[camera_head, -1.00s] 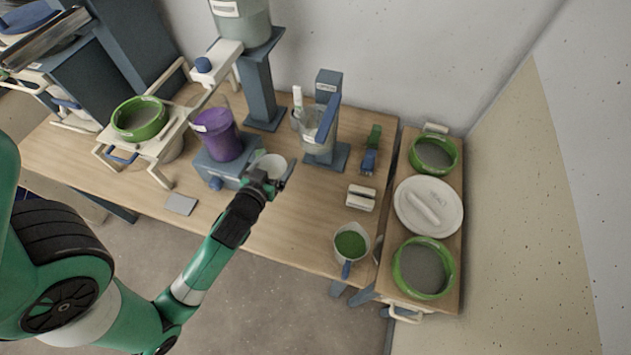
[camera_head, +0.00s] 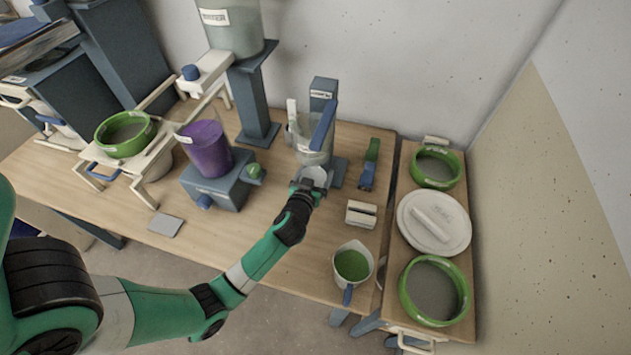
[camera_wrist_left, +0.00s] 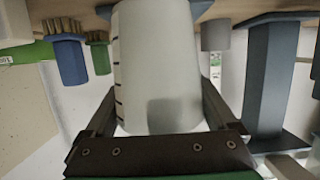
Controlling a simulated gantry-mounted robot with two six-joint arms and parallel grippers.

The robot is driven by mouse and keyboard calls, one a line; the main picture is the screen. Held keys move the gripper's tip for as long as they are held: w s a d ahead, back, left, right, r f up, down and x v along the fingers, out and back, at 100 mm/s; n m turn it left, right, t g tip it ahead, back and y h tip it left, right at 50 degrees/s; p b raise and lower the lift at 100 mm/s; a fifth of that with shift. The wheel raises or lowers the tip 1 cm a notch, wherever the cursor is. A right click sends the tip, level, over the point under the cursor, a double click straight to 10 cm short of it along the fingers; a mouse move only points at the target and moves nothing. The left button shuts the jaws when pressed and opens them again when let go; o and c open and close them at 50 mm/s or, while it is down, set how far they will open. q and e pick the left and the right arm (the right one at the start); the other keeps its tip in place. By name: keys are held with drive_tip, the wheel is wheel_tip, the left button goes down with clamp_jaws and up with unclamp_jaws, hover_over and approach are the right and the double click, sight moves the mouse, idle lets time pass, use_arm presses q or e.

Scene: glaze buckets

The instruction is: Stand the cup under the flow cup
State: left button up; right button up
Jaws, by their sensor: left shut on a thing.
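My left gripper (camera_head: 307,187) is shut on a pale cup (camera_head: 316,173). In the left wrist view the cup (camera_wrist_left: 160,60) fills the space between the fingers, with dark measuring marks on its side. In the head view the cup is at the foot of a blue-grey stand (camera_head: 323,90), just in front of and below a translucent vessel (camera_head: 303,147) beside the post. I take this vessel to be the flow cup. I cannot tell whether the held cup touches the table or is directly under it. My right gripper is not in view.
A purple bucket (camera_head: 206,150) stands on a blue-grey base to the left. The front middle of the table (camera_head: 250,225) is clear.

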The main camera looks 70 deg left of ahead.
sight(316, 179)
use_arm(q)
wheel_tip(316, 179, down, 3)
drive_tip(key=shift+f+b, duration=0.1)
drive_tip(key=shift+b, duration=0.5)
drive_tip(key=o, duration=1)
